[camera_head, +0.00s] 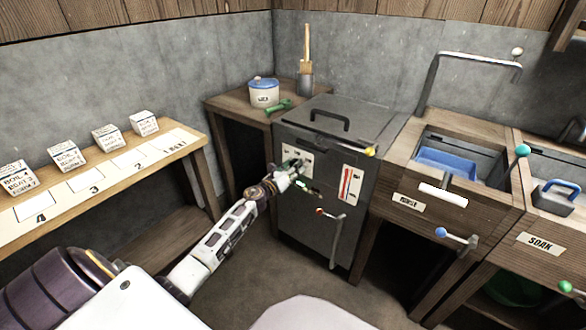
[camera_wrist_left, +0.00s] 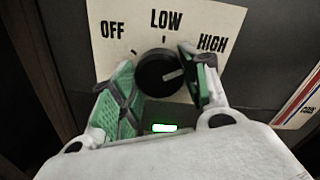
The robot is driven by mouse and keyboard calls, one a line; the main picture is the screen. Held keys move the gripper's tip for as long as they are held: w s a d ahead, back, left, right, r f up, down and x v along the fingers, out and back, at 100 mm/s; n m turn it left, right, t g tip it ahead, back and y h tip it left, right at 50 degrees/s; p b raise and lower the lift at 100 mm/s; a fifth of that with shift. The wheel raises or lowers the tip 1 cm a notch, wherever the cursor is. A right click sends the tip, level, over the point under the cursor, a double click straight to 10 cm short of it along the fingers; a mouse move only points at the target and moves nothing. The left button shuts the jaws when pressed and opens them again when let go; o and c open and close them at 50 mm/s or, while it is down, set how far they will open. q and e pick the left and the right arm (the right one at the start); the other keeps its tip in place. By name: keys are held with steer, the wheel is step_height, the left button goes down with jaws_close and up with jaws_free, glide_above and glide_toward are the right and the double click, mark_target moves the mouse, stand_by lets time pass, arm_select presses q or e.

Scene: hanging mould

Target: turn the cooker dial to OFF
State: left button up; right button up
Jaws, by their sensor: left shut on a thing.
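The cooker (camera_head: 335,135) is a dark grey metal box with a lid, in the middle of the head view. Its black dial (camera_wrist_left: 160,72) sits on a cream plate (camera_wrist_left: 190,25) marked OFF at left, LOW at top and HIGH at right. The dial's pale mark lies on its right side, on the HIGH side. My left gripper (camera_head: 297,172) is at the cooker front and hides most of the dial there. In the left wrist view its green-padded fingers (camera_wrist_left: 162,88) stand on either side of the dial, shut on it. My right gripper is not in view.
A red-striped gauge plate (camera_head: 349,184) and a red-tipped lever (camera_head: 331,215) are right of the gripper on the cooker front. A blue-lidded pot (camera_head: 263,92) stands on the table behind left. Wooden basins (camera_head: 455,215) stand at right, a card shelf (camera_head: 110,178) at left.

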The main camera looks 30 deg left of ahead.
arm_select(q)
steer(key=shift+r+n+p, duration=0.15)
steer(key=shift+n+p, duration=5.4)
steer(key=shift+n, duration=6.35)
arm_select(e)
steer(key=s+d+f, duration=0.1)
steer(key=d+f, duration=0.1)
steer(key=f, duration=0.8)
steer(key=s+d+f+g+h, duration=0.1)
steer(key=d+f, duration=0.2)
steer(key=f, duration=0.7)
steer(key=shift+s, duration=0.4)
